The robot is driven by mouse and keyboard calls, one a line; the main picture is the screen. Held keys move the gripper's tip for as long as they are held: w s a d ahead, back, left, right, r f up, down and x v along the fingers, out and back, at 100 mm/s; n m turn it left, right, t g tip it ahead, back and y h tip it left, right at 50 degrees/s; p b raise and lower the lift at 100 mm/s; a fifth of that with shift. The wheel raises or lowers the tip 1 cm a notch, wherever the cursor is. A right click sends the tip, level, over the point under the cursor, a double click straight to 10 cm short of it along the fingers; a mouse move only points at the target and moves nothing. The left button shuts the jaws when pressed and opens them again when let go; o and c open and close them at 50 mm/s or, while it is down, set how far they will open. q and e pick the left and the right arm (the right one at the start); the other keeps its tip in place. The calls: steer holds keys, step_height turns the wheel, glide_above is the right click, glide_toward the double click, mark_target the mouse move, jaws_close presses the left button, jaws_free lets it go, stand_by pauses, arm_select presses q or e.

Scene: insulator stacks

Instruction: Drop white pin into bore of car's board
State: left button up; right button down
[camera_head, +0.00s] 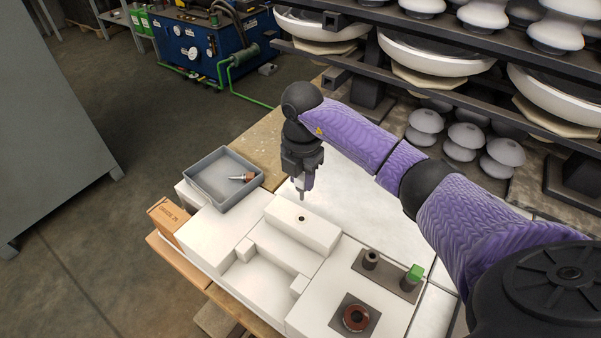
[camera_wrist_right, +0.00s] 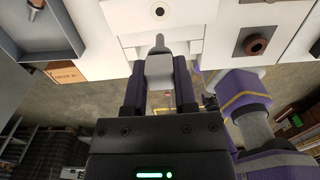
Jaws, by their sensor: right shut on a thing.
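My right gripper (camera_head: 303,184) points down above the white raised board (camera_head: 318,236), near its far edge. It is shut on the white pin (camera_wrist_right: 159,66), which sits between both fingers in the right wrist view and shows pale with a narrow tip. In the head view the pin's tip (camera_head: 302,195) hangs above and a little beyond the dark round bore (camera_head: 301,218) in the board's top. The bore also shows in the right wrist view (camera_wrist_right: 159,11), ahead of the pin and apart from it. My left gripper is not in view.
A grey tray (camera_head: 207,199) holding a small metal-and-red part (camera_head: 243,177) stands left of the board. On the right are a dark plate with a brown ring (camera_head: 355,317) and a plate with a collar (camera_head: 371,259) and green-topped post (camera_head: 414,275). A cardboard box (camera_head: 168,214) is at far left.

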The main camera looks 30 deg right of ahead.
mark_target(302, 200)
steer(key=shift+r, duration=0.1)
step_height(302, 200, down, 5)
steer(key=b, duration=0.3)
steer(key=shift+f, duration=0.55)
steer(key=shift+r, duration=0.1)
stand_by(0.4)
steer(key=shift+p, duration=0.3)
stand_by(0.4)
